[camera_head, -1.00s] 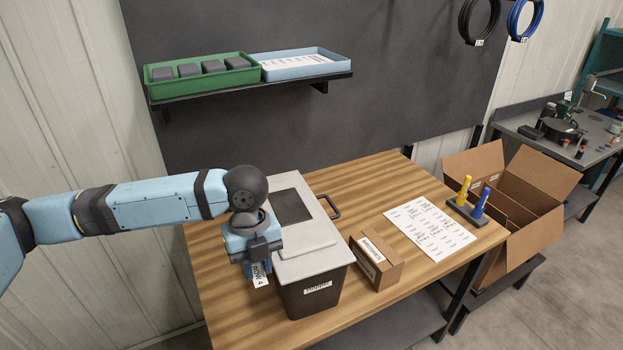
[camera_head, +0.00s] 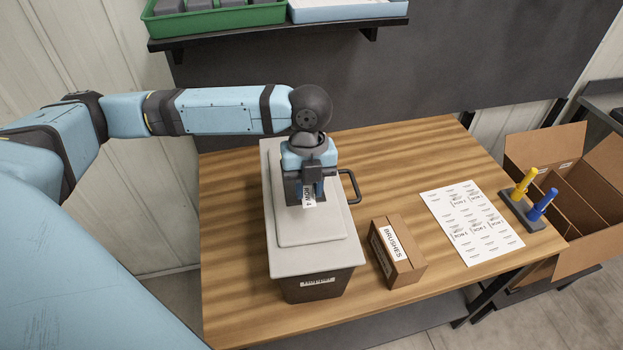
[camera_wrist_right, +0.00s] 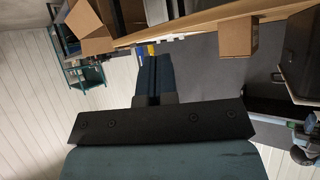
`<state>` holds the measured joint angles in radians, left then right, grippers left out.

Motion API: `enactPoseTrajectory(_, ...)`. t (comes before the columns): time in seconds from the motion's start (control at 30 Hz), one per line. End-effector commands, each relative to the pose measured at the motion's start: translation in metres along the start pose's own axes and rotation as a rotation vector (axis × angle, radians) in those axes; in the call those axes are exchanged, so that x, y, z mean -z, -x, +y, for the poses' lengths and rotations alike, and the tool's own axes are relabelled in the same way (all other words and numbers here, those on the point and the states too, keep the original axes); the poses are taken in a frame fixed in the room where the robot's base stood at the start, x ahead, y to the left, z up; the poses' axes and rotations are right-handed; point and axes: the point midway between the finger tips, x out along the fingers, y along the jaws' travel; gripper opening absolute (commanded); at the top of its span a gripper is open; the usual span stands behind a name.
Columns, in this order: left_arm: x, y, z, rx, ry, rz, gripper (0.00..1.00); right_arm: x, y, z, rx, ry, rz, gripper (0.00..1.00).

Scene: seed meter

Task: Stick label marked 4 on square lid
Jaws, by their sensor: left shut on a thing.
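My left gripper (camera_head: 307,201) is shut on a small white label (camera_head: 309,197) printed "ROW 4". The label hangs upright from the fingers over the raised middle of the grey lid (camera_head: 310,258). I cannot tell whether its lower edge touches the lid. The lid lies on a dark bin (camera_head: 330,287) with a side handle and a white front label. My arm hides the lid's far part, where a dark square showed earlier. My right gripper (camera_wrist_right: 153,62) shows in the right wrist view with its fingers together and nothing between them.
A cardboard box marked BRUSHES (camera_head: 405,265) stands right of the bin. A printed label sheet (camera_head: 470,222) lies on the wooden table (camera_head: 235,275). A holder with yellow and blue tools (camera_head: 530,213) stands beyond it, near an open carton (camera_head: 575,245). A shelf with trays (camera_head: 240,17) hangs above.

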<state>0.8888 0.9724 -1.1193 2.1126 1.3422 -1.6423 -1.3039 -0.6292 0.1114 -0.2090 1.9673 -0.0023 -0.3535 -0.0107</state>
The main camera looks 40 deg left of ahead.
Motion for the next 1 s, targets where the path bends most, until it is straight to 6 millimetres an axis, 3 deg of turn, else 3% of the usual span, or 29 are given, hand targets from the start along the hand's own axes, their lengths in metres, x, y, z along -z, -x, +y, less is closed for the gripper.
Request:
enactPoseTrajectory(0.37, -0.007, -0.046, -0.002, 0.000, 0.000, -0.001, 0.12, -0.030, -0.023, 0.002, 0.014, 0.027, 0.007, 0.00)
enactPoseTrajectory(0.6, -0.008, -0.058, -0.002, 0.000, 0.000, 0.001, 0.12, -0.019, -0.021, 0.001, 0.016, 0.026, 0.017, 0.00)
enactPoseTrajectory(1.0, -0.009, -0.059, -0.003, 0.001, 0.000, 0.000, 0.12, -0.020, -0.021, 0.000, 0.016, 0.025, 0.015, 0.00)
